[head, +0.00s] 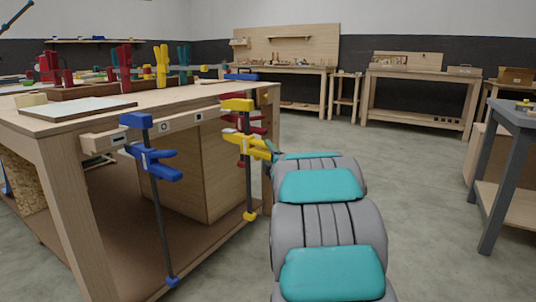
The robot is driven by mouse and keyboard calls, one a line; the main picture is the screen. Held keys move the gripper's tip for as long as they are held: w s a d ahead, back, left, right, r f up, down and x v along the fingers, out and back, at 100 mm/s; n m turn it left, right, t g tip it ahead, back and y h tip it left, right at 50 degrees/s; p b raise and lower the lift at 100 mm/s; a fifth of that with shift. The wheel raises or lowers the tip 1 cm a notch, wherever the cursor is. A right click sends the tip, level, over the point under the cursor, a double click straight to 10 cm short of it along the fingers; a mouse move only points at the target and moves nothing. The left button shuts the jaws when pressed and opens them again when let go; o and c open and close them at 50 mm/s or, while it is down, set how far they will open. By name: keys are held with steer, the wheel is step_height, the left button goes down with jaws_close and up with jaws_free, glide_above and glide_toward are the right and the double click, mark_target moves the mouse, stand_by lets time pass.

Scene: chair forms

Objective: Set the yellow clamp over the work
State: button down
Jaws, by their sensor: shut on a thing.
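The yellow clamp (236,104) hangs upright at the right end of the bench front, its dark bar running down to a yellow foot. My gripper (267,150) is shut on its yellow lower jaw and handle, reaching in from the right. The fingertips are small and partly hidden. The work looks like the pale wooden strip (178,121) along the bench's front edge. The yellow upper jaw is near the right end of the strip; I cannot tell whether it touches. A blue clamp (151,158) hangs upright on the strip further left.
The workbench (60,137) holds a flat pale panel (77,109) and a rack of red, yellow and green clamps (161,65). Red clamp parts show behind the yellow clamp. A grey-legged table (487,190) stands at right. The floor between is clear.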

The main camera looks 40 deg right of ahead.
mark_target(245, 147)
steer(key=shift+w+r, duration=0.1)
steer(key=shift+w+a+r+b, duration=0.25)
steer(key=shift+w+b, duration=0.2)
steer(key=shift+b, duration=0.25)
steer(key=shift+w+a+r, duration=0.15)
steer(key=shift+w+a, duration=0.1)
steer(key=shift+w, duration=0.4)
steer(key=shift+w+a+f+b, duration=0.1)
steer(key=shift+w+a+b, duration=0.3)
steer(key=shift+w, duration=0.6)
steer(key=shift+w+a+f+b, duration=0.1)
steer(key=shift+w+a+b, duration=0.3)
steer(key=shift+w, duration=0.6)
steer(key=shift+w+a+f+b, duration=0.1)
steer(key=shift+w+a+b, duration=0.3)
steer(key=shift+w, duration=0.6)
steer(key=shift+w+a+r+b, duration=0.1)
steer(key=shift+w+a+b, duration=0.15)
steer(key=shift+w, duration=0.3)
steer(key=shift+w+a+r+b, duration=0.1)
steer(key=shift+w+a+b, duration=0.15)
steer(key=shift+w, duration=0.3)
